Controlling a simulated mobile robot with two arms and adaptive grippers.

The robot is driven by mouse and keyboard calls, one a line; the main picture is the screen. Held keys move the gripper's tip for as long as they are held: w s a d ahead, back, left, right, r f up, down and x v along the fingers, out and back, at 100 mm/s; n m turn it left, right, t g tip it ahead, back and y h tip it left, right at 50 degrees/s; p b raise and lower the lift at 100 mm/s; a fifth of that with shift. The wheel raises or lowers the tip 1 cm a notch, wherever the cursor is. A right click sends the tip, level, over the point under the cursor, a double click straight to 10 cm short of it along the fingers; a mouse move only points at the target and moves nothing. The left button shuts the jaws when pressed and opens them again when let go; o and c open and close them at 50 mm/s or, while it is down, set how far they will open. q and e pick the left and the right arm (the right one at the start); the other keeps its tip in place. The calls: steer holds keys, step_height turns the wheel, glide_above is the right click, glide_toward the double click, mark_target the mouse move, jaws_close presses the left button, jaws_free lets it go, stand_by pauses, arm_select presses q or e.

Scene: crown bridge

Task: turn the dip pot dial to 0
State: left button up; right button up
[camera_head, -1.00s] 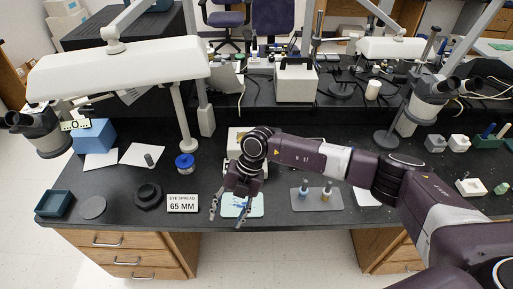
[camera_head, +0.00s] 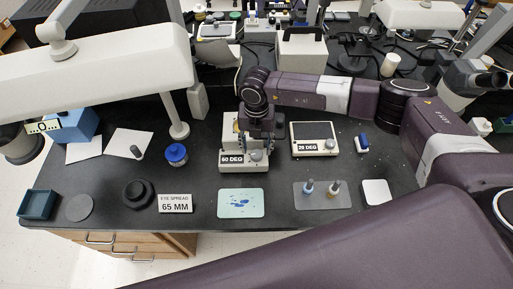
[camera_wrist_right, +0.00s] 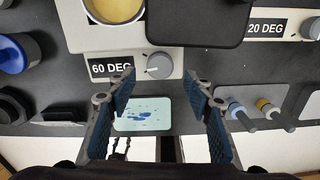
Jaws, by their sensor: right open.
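The beige unit with the round amber-filled pot (camera_wrist_right: 115,10), which I take as the dip pot, carries a "60 DEG" label. Its grey dial (camera_wrist_right: 159,66) has a light pointer mark and sits right of the label. In the head view the unit (camera_head: 232,168) stands on the bench, with the dial (camera_head: 256,156) at its front right. My right gripper (camera_wrist_right: 160,80) is open and empty, its two fingers on either side of the dial in the wrist view; contact cannot be told. In the head view the right gripper (camera_head: 260,125) hangs over the unit, partly hiding it. My left gripper is out of view.
A second unit labelled "20 DEG" (camera_head: 314,130) stands to the right. A blue-lidded jar (camera_head: 176,153) stands left.

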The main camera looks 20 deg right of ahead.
mark_target(257, 153)
step_height(257, 153, down, 3)
steer(key=shift+w+r, duration=0.1)
steer(key=shift+w, duration=0.05)
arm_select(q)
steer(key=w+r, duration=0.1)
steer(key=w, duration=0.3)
arm_select(e)
steer(key=shift+f+p, duration=0.35)
steer(key=shift+f, duration=0.35)
steer(key=shift+w, duration=0.1)
steer(key=c, duration=1.2)
steer(key=shift+o, duration=0.2)
steer(key=shift+f+n+b, duration=0.15)
steer(key=shift+n+b, duration=1.2)
steer(key=shift+n, duration=0.05)
steer(key=n+b, duration=0.2)
steer(key=shift+d+n, duration=0.1)
steer(key=shift+n, duration=0.3)
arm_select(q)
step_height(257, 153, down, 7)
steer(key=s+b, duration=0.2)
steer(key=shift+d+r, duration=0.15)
arm_select(e)
steer(key=shift+n, duration=1.1)
steer(key=shift+r, duration=0.2)
